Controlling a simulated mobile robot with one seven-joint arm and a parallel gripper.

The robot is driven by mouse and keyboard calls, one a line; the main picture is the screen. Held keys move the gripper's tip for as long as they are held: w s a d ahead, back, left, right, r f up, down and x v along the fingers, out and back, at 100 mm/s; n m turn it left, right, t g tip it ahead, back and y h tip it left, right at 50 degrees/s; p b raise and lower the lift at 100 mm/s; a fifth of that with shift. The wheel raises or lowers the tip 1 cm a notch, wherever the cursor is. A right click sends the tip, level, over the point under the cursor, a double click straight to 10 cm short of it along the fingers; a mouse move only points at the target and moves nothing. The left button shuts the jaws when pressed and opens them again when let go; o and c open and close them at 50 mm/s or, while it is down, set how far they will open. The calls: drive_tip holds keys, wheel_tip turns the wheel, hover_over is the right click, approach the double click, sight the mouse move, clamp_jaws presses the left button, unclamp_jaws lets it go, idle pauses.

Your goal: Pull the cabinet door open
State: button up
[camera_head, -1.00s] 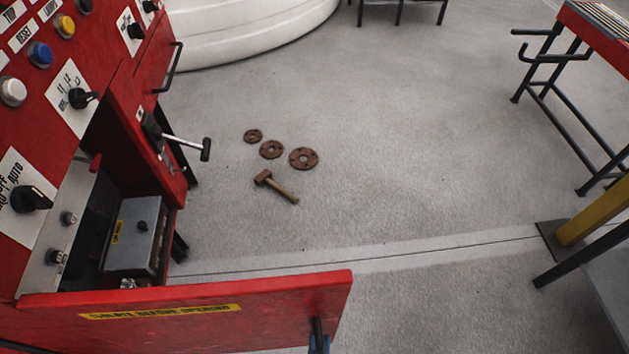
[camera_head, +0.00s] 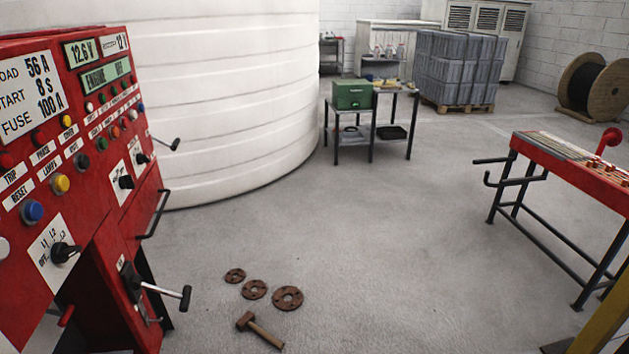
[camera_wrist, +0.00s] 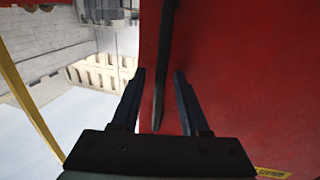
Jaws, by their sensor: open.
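The red cabinet (camera_head: 100,230) stands at the left in the head view, covered with knobs, buttons and displays. Its door is below the head view now. In the wrist view a red door panel (camera_wrist: 240,80) fills the middle and right, with a dark bar handle (camera_wrist: 159,105) on it. My gripper (camera_wrist: 160,73) is open, with one dark finger on each side of the handle in the picture. I cannot tell whether either finger touches it. My gripper is not in the head view now.
Three rusty flanges (camera_head: 254,289) and a hammer (camera_head: 260,329) lie on the floor right of the cabinet. A white tank (camera_head: 240,90) stands behind. A red-topped bench (camera_head: 575,170) is at right, a dark table (camera_head: 372,125) farther back.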

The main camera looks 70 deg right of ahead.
drive_tip(key=b+v, duration=0.2)
drive_tip(key=v, duration=1.1)
